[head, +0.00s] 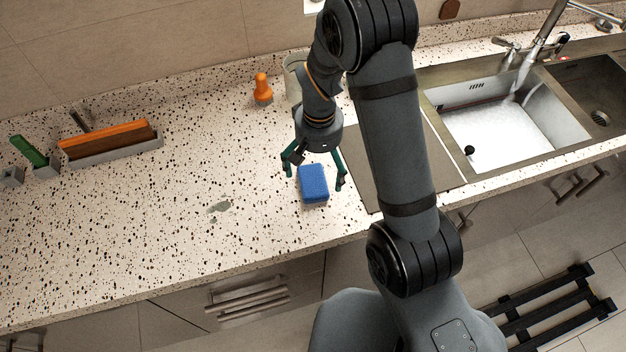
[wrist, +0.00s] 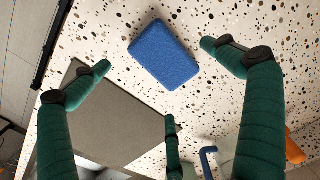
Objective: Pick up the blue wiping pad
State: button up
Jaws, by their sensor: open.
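The blue wiping pad (head: 313,184) lies flat on the speckled countertop in the head view, just left of the grey board. It also shows in the upper middle of the wrist view (wrist: 164,54). My gripper (head: 317,185) is above the pad, with its green fingers spread to either side of it. In the wrist view my gripper (wrist: 160,85) is open and empty, and the pad lies beyond the fingertips. No finger visibly touches the pad; the exact height above it is hard to tell.
The grey board (head: 362,150) lies right of the pad, partly behind my arm. A sink (head: 560,110) with a faucet is farther right. An orange-handled item (head: 262,90) and a pale container (head: 292,80) stand behind. The counter left of the pad is mostly clear.

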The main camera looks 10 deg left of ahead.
aim_at(319, 179)
jog(key=shift+f+p, duration=0.6)
jog(key=shift+f, duration=1.4)
jog(key=shift+s+d, duration=0.1)
jog(key=shift+c, duration=0.7)
jog(key=c, duration=1)
